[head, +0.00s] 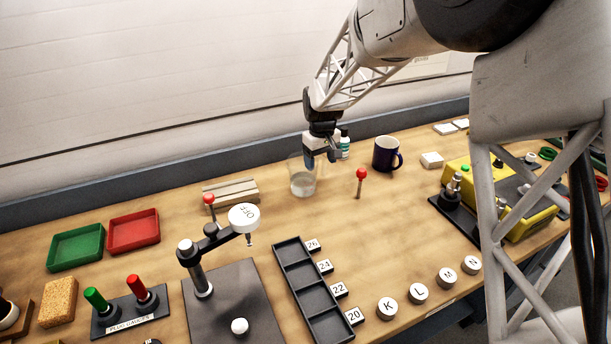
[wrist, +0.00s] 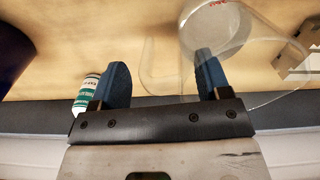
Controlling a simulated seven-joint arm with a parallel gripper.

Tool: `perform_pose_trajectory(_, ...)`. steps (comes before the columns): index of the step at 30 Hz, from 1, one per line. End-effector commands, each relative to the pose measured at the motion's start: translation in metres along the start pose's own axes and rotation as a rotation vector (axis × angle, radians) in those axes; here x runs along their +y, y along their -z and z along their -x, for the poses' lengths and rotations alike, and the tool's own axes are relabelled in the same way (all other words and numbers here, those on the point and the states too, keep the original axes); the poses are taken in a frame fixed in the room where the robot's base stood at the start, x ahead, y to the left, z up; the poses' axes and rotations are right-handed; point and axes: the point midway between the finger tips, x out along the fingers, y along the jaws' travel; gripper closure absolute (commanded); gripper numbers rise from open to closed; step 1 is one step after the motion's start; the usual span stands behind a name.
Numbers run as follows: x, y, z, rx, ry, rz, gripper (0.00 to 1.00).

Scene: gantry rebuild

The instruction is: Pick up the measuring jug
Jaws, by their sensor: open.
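The measuring jug (head: 303,182) is clear and stands upright on the bench near the back, below my gripper (head: 321,160). In the wrist view the jug (wrist: 238,62) is at the upper right, with red print on its base. Its see-through handle reaches left, between the two blue fingers of my gripper (wrist: 160,70). The right finger overlaps the jug's near side; I cannot tell whether it touches. My gripper is open and grips nothing. In the head view it partly hides the jug's upper part.
A small white bottle with a green label (head: 344,143) stands close behind my gripper, and beside the left finger in the wrist view (wrist: 86,92). A dark blue mug (head: 385,154) is to the right. A red-topped peg (head: 360,182) and a slotted wooden block (head: 230,191) flank the jug.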

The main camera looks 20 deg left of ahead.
Motion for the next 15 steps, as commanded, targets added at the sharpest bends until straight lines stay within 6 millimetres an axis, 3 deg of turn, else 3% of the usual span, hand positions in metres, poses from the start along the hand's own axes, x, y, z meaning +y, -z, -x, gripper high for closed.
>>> perform_pose_trajectory(15,0.0,-0.0001,-0.009,0.0,0.0,0.0,0.3)
